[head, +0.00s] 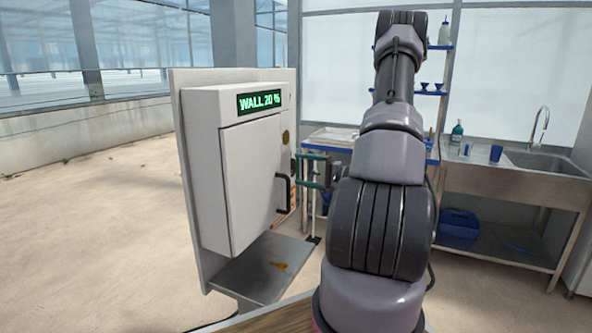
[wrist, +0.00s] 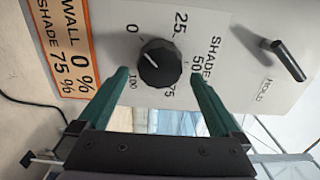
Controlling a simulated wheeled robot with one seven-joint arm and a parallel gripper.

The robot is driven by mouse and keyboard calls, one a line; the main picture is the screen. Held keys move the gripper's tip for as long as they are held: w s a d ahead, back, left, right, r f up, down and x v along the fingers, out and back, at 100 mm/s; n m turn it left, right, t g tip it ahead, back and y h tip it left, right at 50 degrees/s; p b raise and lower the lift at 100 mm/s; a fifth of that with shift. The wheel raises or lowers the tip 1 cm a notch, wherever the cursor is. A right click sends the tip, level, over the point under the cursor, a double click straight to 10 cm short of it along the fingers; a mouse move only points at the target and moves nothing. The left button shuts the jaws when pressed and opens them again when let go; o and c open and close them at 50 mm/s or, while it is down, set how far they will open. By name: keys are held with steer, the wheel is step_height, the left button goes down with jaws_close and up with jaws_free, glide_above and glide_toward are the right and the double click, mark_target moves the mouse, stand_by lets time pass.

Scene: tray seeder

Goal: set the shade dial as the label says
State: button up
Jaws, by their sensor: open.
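In the wrist view, the black round shade dial (wrist: 160,64) sits on a white panel with 0, 25, 50, 75 and 100 around it. Its white mark points to the upper left, on the 0 side. An orange-edged label (wrist: 62,45) beside it reads WALL 0 % and SHADE 75 %. My gripper (wrist: 158,74) is open, with its green fingers apart on either side of the dial; contact cannot be told. In the head view, my gripper (head: 299,171) is at the right side of the white cabinet (head: 235,180); the dial is hidden there.
A green display (head: 260,101) on the cabinet reads WALL 20 %. A black door handle (head: 283,193) sticks out near my gripper. A black lever (wrist: 284,60) marked HOLD is on the panel. A metal shelf (head: 245,277) is below; a sink bench (head: 520,175) stands at right.

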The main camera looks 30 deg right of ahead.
steer(key=shift+x, duration=1.35)
steer(key=c, duration=1.2)
steer(key=shift+c, duration=0.2)
steer(key=shift+m, duration=0.3)
